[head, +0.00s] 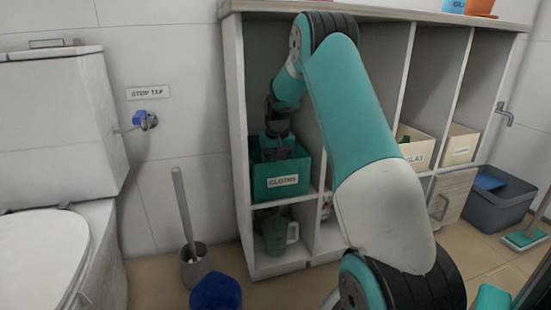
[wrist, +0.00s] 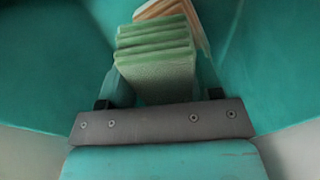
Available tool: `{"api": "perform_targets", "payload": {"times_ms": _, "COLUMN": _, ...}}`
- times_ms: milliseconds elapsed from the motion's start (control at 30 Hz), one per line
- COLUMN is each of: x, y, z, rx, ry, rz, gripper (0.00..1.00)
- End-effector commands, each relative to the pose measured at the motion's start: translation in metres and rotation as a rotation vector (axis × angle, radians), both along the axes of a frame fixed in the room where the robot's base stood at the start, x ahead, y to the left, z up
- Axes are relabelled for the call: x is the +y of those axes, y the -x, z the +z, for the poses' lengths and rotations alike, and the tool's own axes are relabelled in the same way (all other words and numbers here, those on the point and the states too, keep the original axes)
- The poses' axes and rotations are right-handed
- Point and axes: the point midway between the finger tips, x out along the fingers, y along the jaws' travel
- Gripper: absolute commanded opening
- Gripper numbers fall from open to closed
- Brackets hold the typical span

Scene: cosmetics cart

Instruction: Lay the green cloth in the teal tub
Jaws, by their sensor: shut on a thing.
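The teal tub (head: 281,186) with a "CLOTHS" label stands in the left shelf compartment in the head view. My gripper (head: 279,152) reaches down into its opening there. In the wrist view, the tub's teal walls (wrist: 265,65) surround my gripper (wrist: 160,85). The gripper is shut on the folded green cloth (wrist: 155,65), which sits between the fingers inside the tub. I cannot tell whether the cloth touches the tub's bottom. The cloth is hidden in the head view.
An orange and white folded cloth (wrist: 172,10) lies in the tub just beyond the green one. Shelf dividers flank the tub. A green watering can (head: 276,235) stands on the shelf below. Cream bins (head: 417,150) stand in compartments to the right. A toilet brush holder (head: 195,266) stands on the floor.

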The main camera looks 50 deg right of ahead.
Motion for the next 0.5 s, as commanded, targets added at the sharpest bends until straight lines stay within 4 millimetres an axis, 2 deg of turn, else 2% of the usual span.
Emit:
{"api": "perform_targets", "payload": {"times_ms": 67, "x": 0.0000, "y": 0.0000, "z": -0.0002, "rx": 0.000, "ry": 0.000, "rz": 0.000, "gripper": 0.33}}
{"api": "perform_targets", "payload": {"times_ms": 100, "x": 0.0000, "y": 0.0000, "z": -0.0003, "rx": 0.000, "ry": 0.000, "rz": 0.000, "gripper": 0.64}}
{"api": "perform_targets", "payload": {"times_ms": 200, "x": -0.0001, "y": -0.0001, "z": -0.0002, "rx": 0.000, "ry": 0.000, "rz": 0.000, "gripper": 0.84}}
{"api": "perform_targets", "payload": {"times_ms": 500, "x": -0.0001, "y": -0.0003, "z": 0.0009, "rx": -0.001, "ry": 0.001, "rz": 0.000, "gripper": 0.84}}
